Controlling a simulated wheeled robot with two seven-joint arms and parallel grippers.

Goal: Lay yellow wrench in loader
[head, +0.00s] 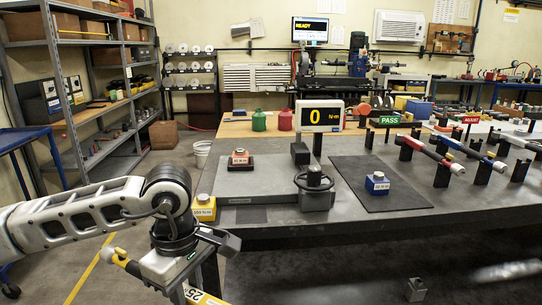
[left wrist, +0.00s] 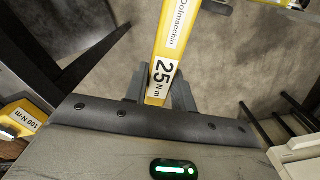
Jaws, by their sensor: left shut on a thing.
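My left gripper (head: 203,262) is shut on the yellow wrench (head: 206,298), in front of the bench's left end. In the left wrist view the yellow wrench (left wrist: 172,50), labelled 25 N·m, runs up from between the fingers (left wrist: 158,88). In the head view the arm hides part of it and the frame's bottom edge cuts it off. A grey fixture with a handwheel (head: 315,180), which looks like the loader, stands on the bench beside a display (head: 320,116) reading 0 N·m. No wrench shows in it. My right gripper is not in view.
A yellow block (head: 203,208) sits at the bench's left front corner. A red block (head: 239,158) is behind it, and a blue block (head: 377,184) sits on a dark mat (head: 405,199).

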